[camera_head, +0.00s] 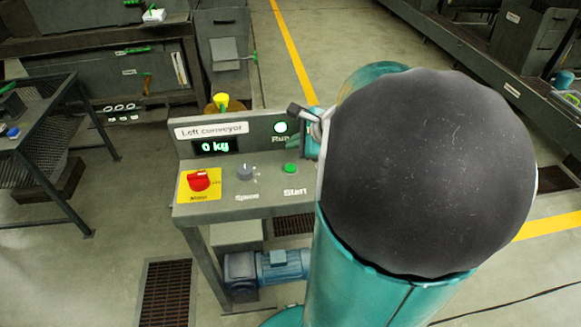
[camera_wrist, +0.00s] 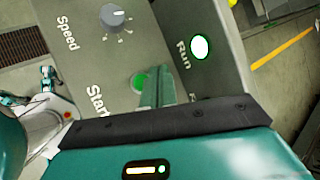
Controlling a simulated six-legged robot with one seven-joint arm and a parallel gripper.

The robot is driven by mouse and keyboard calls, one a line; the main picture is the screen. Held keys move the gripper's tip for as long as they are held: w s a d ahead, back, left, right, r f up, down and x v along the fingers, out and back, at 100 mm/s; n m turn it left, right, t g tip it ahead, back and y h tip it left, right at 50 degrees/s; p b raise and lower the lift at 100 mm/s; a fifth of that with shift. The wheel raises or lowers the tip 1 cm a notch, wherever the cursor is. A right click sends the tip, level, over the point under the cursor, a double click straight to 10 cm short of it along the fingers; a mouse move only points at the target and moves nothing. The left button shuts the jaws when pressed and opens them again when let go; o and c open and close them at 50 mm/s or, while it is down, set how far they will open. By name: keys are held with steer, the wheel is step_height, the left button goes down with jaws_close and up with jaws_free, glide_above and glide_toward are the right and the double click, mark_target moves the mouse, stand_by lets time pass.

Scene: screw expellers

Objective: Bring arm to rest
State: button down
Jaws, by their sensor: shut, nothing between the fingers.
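My gripper (camera_wrist: 155,74) is shut and empty. In the wrist view its fingertips are right beside the green Start button (camera_wrist: 138,84) and overlap its edge; I cannot tell whether they touch it. In the head view the teal arm (camera_head: 345,270) with its large dark round joint cover (camera_head: 428,172) fills the right middle and hides most of the gripper. The arm is extended over the right end of the "Left conveyor" control panel (camera_head: 260,203). The Run lamp (camera_head: 280,127) is lit, also in the wrist view (camera_wrist: 200,47). The Start button also shows in the head view (camera_head: 291,168).
The panel has a red main switch (camera_head: 199,180), a grey speed knob (camera_head: 244,171) and a display (camera_head: 215,147) reading 0 kg. A blue motor (camera_head: 280,267) sits below. A dark mesh table (camera_head: 60,115) stands left. Open floor (camera_head: 345,30) lies behind the panel.

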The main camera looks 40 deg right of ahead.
stand_by(0.4)
steer(key=s+a+r+n+g+y, duration=0.1)
steer(key=a+r+n+g, duration=0.25)
steer(key=a+n, duration=1.1)
steer(key=s+a+r+n+h, duration=0.2)
steer(key=s+a+n, duration=0.6)
steer(key=a+n, duration=0.3)
steer(key=shift+s+a+r, duration=0.2)
steer(key=shift+s+a, duration=0.1)
steer(key=shift+a, duration=0.55)
steer(key=shift+d, duration=0.1)
